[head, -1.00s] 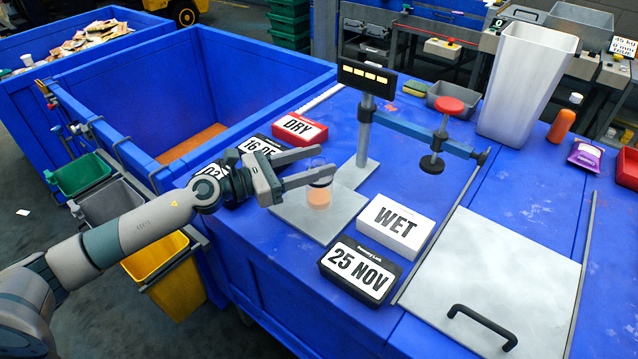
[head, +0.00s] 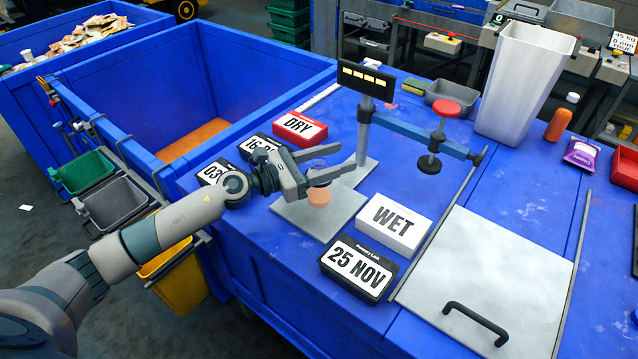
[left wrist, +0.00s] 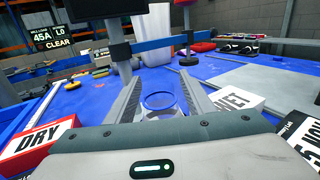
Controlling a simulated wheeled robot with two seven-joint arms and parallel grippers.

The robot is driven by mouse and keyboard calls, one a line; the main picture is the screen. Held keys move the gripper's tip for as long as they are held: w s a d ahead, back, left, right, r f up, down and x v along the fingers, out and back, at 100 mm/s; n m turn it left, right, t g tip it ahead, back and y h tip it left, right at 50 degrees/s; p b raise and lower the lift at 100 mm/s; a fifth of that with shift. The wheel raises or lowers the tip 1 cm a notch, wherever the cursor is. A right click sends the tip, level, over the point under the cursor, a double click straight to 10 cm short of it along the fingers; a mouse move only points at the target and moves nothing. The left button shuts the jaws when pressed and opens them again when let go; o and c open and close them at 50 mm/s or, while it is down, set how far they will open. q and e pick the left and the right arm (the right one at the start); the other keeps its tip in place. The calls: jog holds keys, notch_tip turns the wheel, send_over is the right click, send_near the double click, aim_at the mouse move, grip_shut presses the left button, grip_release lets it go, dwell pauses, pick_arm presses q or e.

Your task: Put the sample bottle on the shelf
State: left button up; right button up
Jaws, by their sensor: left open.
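The sample bottle (head: 319,196), a clear jar with orange contents, stands upright on the grey plate (head: 290,212) of the post stand. My left gripper (head: 346,157) is open, with its fingers reaching past the bottle's upper part. In the left wrist view the bottle's round rim (left wrist: 159,101) shows between the two open fingers (left wrist: 158,92); its lower part is hidden by the gripper body. I cannot make out which surface is the shelf. My right gripper is not in view.
A WET block (head: 395,225) and a 25 NOV block (head: 358,268) stand right of the plate, a red DRY block (head: 299,128) behind it. The post (head: 365,130) with its side arm rises close beyond the fingers. A handled metal panel (head: 500,265) lies at the right.

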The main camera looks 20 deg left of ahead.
pick_arm(q)
jog(key=shift+c, duration=0.4)
grip_shut()
jog(key=shift+r, duration=0.15)
jog(key=s+d+r+p, duration=0.7)
jog(key=s+r+p, duration=0.1)
jog(key=s+r, duration=0.1)
jog(key=shift+s+r+p, duration=0.15)
jog(key=shift+r+p, duration=0.25)
jog(key=shift+r, duration=0.45)
